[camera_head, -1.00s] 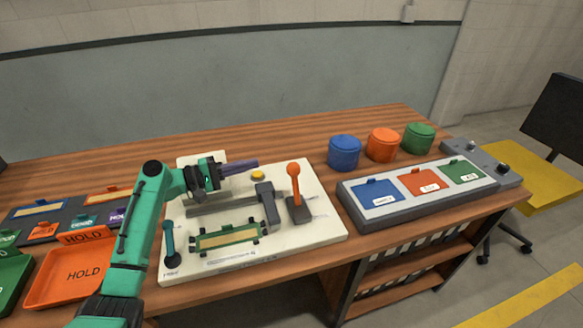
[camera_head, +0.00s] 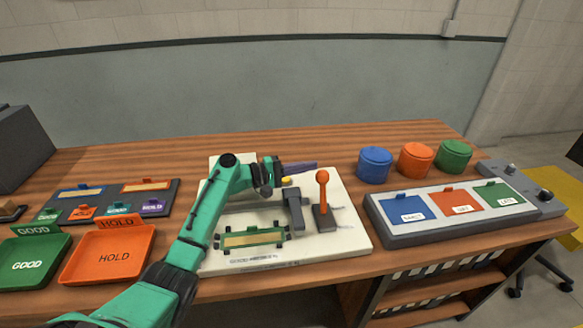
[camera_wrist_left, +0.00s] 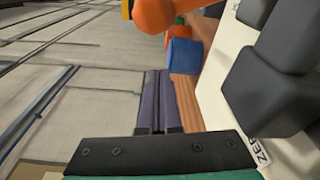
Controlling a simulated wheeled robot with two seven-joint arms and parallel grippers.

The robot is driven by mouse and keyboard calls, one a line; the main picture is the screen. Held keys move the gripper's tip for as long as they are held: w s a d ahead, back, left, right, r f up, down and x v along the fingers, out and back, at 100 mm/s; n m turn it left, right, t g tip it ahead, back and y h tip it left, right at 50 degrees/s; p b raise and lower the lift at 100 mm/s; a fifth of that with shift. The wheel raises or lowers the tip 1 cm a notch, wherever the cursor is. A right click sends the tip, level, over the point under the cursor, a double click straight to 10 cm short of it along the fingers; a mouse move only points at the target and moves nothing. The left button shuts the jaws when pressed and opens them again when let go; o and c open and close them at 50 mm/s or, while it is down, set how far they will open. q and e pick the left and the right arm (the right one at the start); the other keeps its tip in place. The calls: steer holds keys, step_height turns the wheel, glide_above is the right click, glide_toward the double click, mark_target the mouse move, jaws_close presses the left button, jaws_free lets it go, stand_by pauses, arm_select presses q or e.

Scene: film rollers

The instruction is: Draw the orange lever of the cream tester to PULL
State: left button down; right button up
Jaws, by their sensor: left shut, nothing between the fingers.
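The cream tester (camera_head: 345,245) lies on the wooden bench. Its orange lever (camera_head: 322,190) stands nearly upright from a dark base on the tester's right half. My left gripper (camera_head: 316,166) is shut and empty, its purple fingers reaching right. In the head view the fingertips are just left of the lever's knob and slightly higher; I cannot tell whether they touch. In the left wrist view the shut fingers (camera_wrist_left: 157,95) point up the picture towards the orange knob (camera_wrist_left: 155,14), with a gap showing. The PULL marking is not readable. My right gripper is not in view.
A grey clamp block (camera_head: 295,212) stands left of the lever, beside a green-framed strip (camera_head: 252,239). Blue (camera_head: 374,164), orange and green canisters stand behind a grey panel (camera_head: 420,236) at right. Orange (camera_head: 110,258) and green trays lie at left.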

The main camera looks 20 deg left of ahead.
mark_target(323, 189)
arm_select(q)
steer(key=s+d+p, duration=0.2)
steer(key=shift+s+d+r+p, duration=0.25)
steer(key=shift+s+r+p, duration=0.1)
steer(key=shift+r, duration=0.05)
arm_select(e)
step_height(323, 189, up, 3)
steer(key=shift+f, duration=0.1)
